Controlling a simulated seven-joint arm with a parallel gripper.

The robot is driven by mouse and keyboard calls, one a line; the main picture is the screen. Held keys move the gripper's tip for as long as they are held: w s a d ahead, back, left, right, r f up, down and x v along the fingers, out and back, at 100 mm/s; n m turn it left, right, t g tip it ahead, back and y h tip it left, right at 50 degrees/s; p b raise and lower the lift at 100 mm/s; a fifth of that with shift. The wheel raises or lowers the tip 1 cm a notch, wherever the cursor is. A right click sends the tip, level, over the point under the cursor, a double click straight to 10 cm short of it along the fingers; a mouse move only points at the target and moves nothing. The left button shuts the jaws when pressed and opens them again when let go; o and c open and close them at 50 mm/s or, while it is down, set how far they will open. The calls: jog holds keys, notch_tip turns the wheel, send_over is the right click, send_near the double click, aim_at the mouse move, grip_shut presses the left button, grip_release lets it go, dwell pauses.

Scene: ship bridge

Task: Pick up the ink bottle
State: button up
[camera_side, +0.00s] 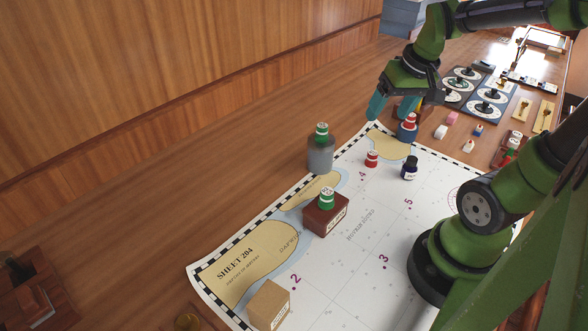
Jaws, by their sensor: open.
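A small dark blue bottle with a black cap (409,170), which looks like the ink bottle, stands upright on the white sea chart (330,275) at its far right part. My gripper (391,110) is open, its teal fingers pointing down. It hangs near the chart's far end, beyond the bottle and up-left of it in the picture. It is apart from the bottle. A blue piece with a red top (407,128) shows right by the fingers; I cannot tell whether they touch it.
A red-topped piece (372,158) stands left of the bottle. A grey cylinder with a green top (320,157), a brown box (325,219) with a green piece on it, and a tan box (268,306) stand leftward. Dial panels (465,78) and small blocks lie far right.

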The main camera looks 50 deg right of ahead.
aim_at(412, 158)
jog(key=s+d+f+n+g, duration=0.3)
jog(key=s+d+n, duration=0.15)
jog(key=d, duration=0.55)
jog(key=shift+n+g, duration=0.3)
jog(key=shift+n, duration=0.35)
jog(key=f, duration=1.6)
jog(key=shift+s+a, duration=0.25)
jog(key=c, duration=1.2)
